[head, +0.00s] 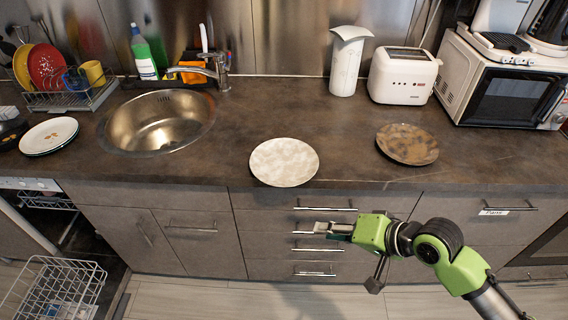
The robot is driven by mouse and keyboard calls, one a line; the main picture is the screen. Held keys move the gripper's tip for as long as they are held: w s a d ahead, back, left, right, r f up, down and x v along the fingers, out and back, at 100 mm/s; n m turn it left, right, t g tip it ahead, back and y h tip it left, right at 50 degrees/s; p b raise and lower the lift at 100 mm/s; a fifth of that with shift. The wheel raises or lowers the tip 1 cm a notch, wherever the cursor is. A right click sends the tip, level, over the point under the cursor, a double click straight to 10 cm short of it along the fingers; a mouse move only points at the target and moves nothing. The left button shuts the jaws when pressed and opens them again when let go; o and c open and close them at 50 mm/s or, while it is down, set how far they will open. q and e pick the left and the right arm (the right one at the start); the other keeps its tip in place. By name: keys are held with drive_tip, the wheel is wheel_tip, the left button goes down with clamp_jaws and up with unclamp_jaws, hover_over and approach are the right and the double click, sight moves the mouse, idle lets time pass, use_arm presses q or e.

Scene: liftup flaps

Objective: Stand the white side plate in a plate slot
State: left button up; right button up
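A whitish, speckled plate (284,162) lies flat on the dark countertop near its front edge, in the middle of the head view. A dish rack (75,99) at the back left of the counter holds a red plate (46,68) and a yellow plate (22,66) standing upright, with cups beside them. My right gripper (322,229) is in front of the drawers, below and right of the whitish plate and apart from it. Its fingers point left; whether they are open is not clear. My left gripper is not in view.
A brown plate (407,144) lies to the right, and white plates (48,136) lie at the left. A sink (160,121) separates the whitish plate from the dish rack. A wire dishwasher basket (62,288) is pulled out at lower left. A toaster (402,75) and microwave (507,90) stand behind.

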drive_tip(key=w+d+r+m+t+y, duration=0.1)
drive_tip(key=w+d+r+m, duration=0.45)
drive_tip(key=w+r, duration=0.3)
drive_tip(key=p, duration=0.1)
approach(308, 178)
drive_tip(key=x, duration=0.3)
drive_tip(key=shift+t, duration=0.3)
drive_tip(key=shift+p+x, duration=0.55)
drive_tip(key=shift+x, duration=2.55)
drive_tip(key=shift+s, duration=0.1)
clamp_jaws()
drive_tip(key=shift+r, duration=0.1)
